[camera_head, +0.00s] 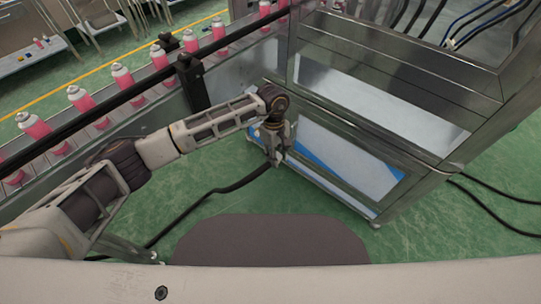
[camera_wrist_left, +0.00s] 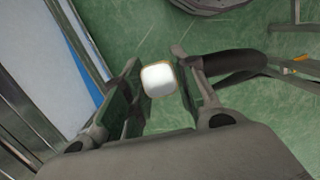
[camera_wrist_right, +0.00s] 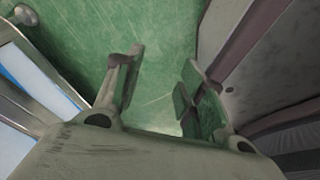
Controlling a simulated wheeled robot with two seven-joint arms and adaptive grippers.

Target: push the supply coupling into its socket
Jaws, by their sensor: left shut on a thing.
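My left gripper (camera_head: 273,158) hangs low beside the front of the metal machine (camera_head: 400,85) in the head view. In the left wrist view my left gripper (camera_wrist_left: 160,85) is shut on the supply coupling (camera_wrist_left: 158,78), which shows as a pale, rounded square end between the fingers. A black hose (camera_wrist_left: 235,62) runs off to the right from behind a finger; its join to the coupling is hidden. The socket cannot be made out in any view. My right gripper (camera_wrist_right: 160,75) is open and empty over green floor in the right wrist view; it is outside the head view.
A conveyor (camera_head: 75,150) with several pink cans runs along the left. The hose (camera_head: 220,188) trails over the green floor in the head view. Black cables (camera_head: 500,195) lie right of the machine. A workbench (camera_head: 40,55) stands at the back left.

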